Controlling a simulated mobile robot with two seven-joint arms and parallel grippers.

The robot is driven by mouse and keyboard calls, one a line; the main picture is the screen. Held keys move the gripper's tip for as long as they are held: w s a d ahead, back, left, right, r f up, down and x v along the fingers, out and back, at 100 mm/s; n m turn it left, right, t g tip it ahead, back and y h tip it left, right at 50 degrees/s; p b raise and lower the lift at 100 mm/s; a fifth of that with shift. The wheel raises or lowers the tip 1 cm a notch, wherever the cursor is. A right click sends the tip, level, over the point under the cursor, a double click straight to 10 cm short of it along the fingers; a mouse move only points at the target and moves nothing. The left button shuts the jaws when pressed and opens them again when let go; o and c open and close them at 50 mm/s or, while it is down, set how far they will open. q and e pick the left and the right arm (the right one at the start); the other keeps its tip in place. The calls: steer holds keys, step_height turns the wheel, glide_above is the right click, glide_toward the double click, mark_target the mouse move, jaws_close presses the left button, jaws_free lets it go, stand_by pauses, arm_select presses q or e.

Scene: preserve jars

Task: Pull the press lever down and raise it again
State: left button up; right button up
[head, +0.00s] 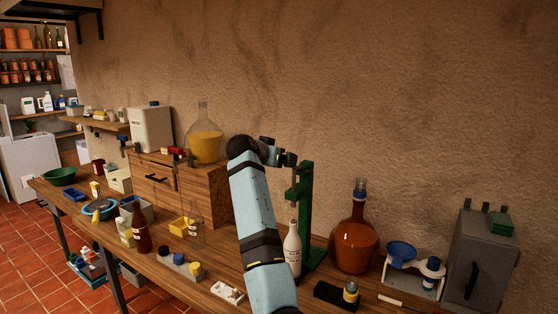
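The green press (304,195) stands upright on the workbench against the wall, right of the picture's middle. Its foot shows near the white bottle. One arm comes up from the bottom middle, leans slightly left and bends at its wrist to the right. I take it to be my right arm. My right gripper (287,159) is at the upper part of the press, where the lever seems to be. The dark fingers and lever overlap there, so I cannot tell if it grips. My other gripper is out of view.
A white bottle (292,249) stands close to the right of my forearm. An amber flask (354,245) and a grey metal box (479,262) stand further right. A wooden cabinet (208,190) carries a flask of yellow contents (205,146). Several bottles and small containers crowd the bench's left.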

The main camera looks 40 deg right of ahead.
steer(key=b+v, duration=0.2)
steer(key=v, duration=1)
steer(key=shift+r, duration=0.1)
step_height(320, 180, down, 20)
steer(key=a+n+t+y, duration=0.2)
steer(key=n+t, duration=0.2)
steer(key=n, duration=0.3)
steer(key=s+a+f+n+t+y+p, duration=0.1)
steer(key=s+a+f+n+y, duration=0.15)
steer(key=f, duration=0.45)
steer(key=s+a+f+n+t+y+p, duration=0.1)
steer(key=s+f+n+y, duration=0.15)
steer(key=f, duration=0.55)
steer(key=s+a+f+n+y, duration=0.2)
steer(key=s+a+f+y, duration=0.15)
steer(key=s+f, duration=0.45)
steer(key=s+a+f+n+y, duration=0.2)
steer(key=s+a+f, duration=0.35)
steer(key=s, duration=0.45)
steer(key=s+a+f+y, duration=0.1)
steer(key=s+a+f, duration=0.1)
steer(key=s, duration=0.6)
steer(key=s+a+f+y+p, duration=0.1)
steer(key=s+a+f+y, duration=0.1)
steer(key=s, duration=0.6)
steer(key=shift+a+f+p, duration=0.25)
steer(key=shift+a+p, duration=0.05)
steer(key=shift+a, duration=0.05)
